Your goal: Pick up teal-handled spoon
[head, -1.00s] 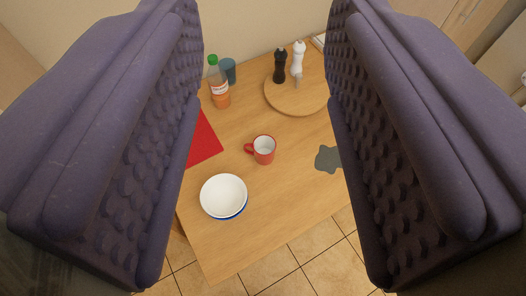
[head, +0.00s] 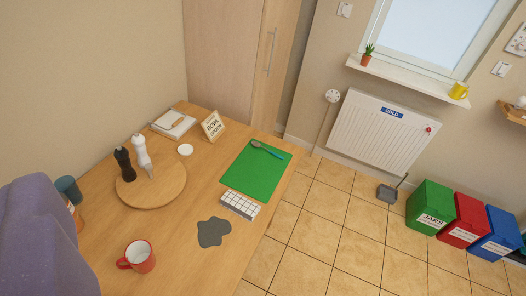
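The spoon with a teal handle (head: 270,151) lies on the green mat (head: 243,182), near the mat's far edge, close to the table's right edge. Its handle points right and its bowl end points left. The other finger is out of view, so the gap between the fingers is hidden. Nothing is seen touching the spoon.
A white gridded block (head: 240,204) sits at the mat's near edge. A small sign (head: 212,126) and white dish (head: 185,150) stand left of the mat. A red mug (head: 142,264), grey patch (head: 213,232) and round board (head: 150,196) occupy the table. Tiled floor lies right.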

